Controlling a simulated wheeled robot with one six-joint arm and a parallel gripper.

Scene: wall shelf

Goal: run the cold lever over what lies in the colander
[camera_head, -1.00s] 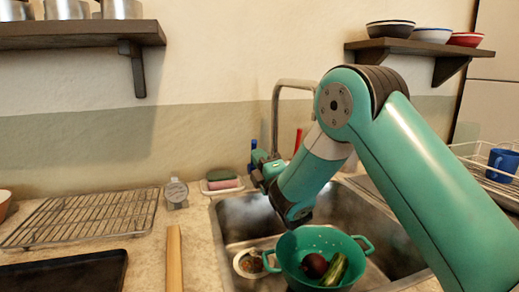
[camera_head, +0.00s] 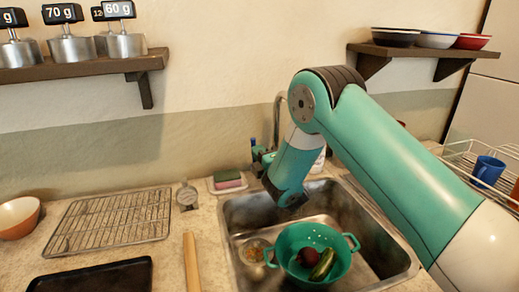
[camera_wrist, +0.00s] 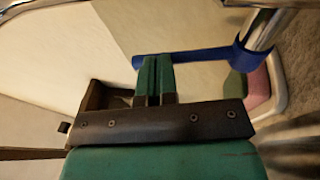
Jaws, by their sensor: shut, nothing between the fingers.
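The teal colander (camera_head: 283,262) stands in the sink with a dark red round vegetable (camera_head: 306,257) and a green long one (camera_head: 323,264) in it. The blue lever (camera_wrist: 195,57) sits on a chrome post in the wrist view; a bit of blue also shows behind the sink in the head view (camera_head: 253,143). My gripper (camera_wrist: 153,60) is shut and empty, its green fingertips at the lever's free end. I cannot tell whether they touch. The tap's spout (camera_head: 279,108) is mostly hidden behind my arm, and I see no water stream.
A small bowl (camera_head: 246,258) sits left of the colander in the sink (camera_head: 228,222). A soap dish (camera_head: 228,188), dial timer (camera_head: 187,196) and wire rack (camera_head: 115,219) are to the left. A dish rack with a blue mug (camera_head: 488,170) is at right.

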